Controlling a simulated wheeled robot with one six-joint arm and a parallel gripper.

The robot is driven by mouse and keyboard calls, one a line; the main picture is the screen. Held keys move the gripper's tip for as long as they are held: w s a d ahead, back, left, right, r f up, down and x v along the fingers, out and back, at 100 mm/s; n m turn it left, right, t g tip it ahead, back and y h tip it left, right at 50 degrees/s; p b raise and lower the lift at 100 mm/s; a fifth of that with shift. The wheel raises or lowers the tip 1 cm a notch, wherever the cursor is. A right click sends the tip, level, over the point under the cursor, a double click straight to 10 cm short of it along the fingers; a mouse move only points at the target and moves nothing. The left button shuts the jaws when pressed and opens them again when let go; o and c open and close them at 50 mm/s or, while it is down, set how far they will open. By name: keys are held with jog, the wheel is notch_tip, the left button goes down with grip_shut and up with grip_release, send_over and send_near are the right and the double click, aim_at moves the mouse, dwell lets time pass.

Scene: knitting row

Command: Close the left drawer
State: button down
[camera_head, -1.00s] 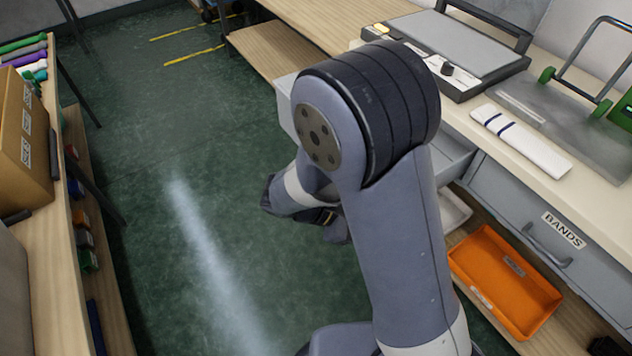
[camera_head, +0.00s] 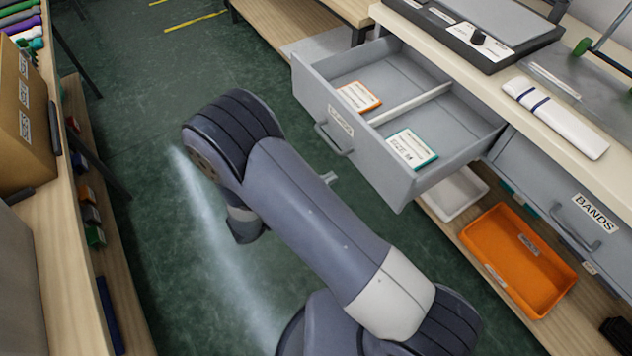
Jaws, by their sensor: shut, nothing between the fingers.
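The left drawer (camera_head: 345,133) is a grey box pulled well out from under the worktop, with a bar handle (camera_head: 333,140) and a small label on its front. Inside, a divider separates an orange-edged packet (camera_head: 359,96) from a teal-edged packet (camera_head: 411,149). My gripper (camera_head: 328,178) is mostly hidden behind my arm. Only a small grey tip shows, shut, just below the drawer front in the picture and apparently apart from it. The drawer's front and handle are unobstructed in this view.
The right drawer (camera_head: 557,205), labelled BANDS, is beside it. An orange tray (camera_head: 518,262) and a white tray (camera_head: 453,194) sit on the shelf below. A shelf unit with a cardboard box (camera_head: 22,118) stands at left. Green floor (camera_head: 150,90) between is clear.

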aim_at(367, 159)
jog(key=x, duration=0.9)
jog(key=shift+d, duration=0.1)
jog(key=b+x, duration=0.7)
jog(key=x, duration=2.6)
jog(key=shift+f, duration=0.15)
jog(key=shift+w+d, duration=0.35)
jog(key=shift+w, duration=0.05)
jog(key=shift+w+d+r, duration=0.1)
jog(key=shift+r, duration=0.2)
